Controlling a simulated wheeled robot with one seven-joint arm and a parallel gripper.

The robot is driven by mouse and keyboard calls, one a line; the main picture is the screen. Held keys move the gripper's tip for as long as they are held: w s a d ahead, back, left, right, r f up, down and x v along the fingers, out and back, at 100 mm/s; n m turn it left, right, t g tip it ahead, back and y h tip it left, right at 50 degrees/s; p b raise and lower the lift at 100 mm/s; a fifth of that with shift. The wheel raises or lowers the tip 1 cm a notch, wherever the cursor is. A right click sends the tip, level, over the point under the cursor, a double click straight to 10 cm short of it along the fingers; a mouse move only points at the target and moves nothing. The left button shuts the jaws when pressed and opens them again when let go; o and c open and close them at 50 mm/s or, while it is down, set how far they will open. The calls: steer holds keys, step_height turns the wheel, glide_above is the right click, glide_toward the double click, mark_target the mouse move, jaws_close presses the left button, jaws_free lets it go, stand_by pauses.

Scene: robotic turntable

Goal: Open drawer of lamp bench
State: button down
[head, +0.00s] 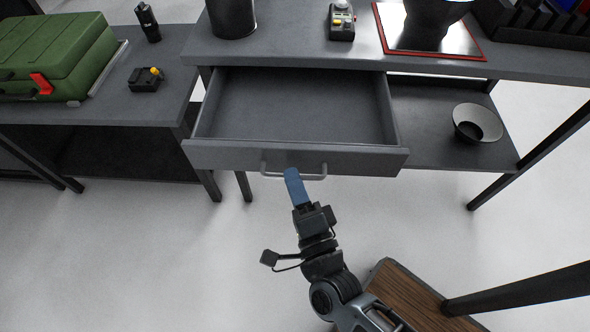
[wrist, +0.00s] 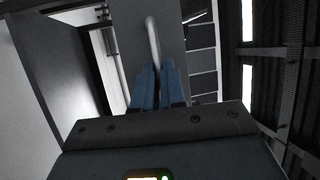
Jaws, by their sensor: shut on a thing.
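The grey drawer (head: 230,156) of the grey bench (head: 375,56) is pulled out, and its inside looks empty in the head view. A thin bar handle (head: 316,176) runs along the drawer front. My gripper (head: 291,175) has blue fingers shut on the handle near its middle. In the wrist view the fingers (wrist: 158,72) close together on the pale handle bar (wrist: 152,35) in front of the drawer front. The fingertips hide part of the bar.
On the bench top stand a dark pot (head: 232,18), a control box (head: 341,22) and a red-edged panel (head: 425,48). A bowl (head: 477,124) sits on the lower shelf. A green case (head: 62,45) is on the left table. A wooden-topped piece (head: 415,300) is at lower right.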

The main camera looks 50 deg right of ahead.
steer(key=c, duration=1.2)
jaws_free()
steer(key=shift+s, duration=0.1)
steer(key=b+v, duration=0.1)
steer(key=v, duration=0.6)
steer(key=shift+s+a, duration=0.25)
steer(key=shift+s, duration=0.05)
steer(key=shift+f, duration=0.1)
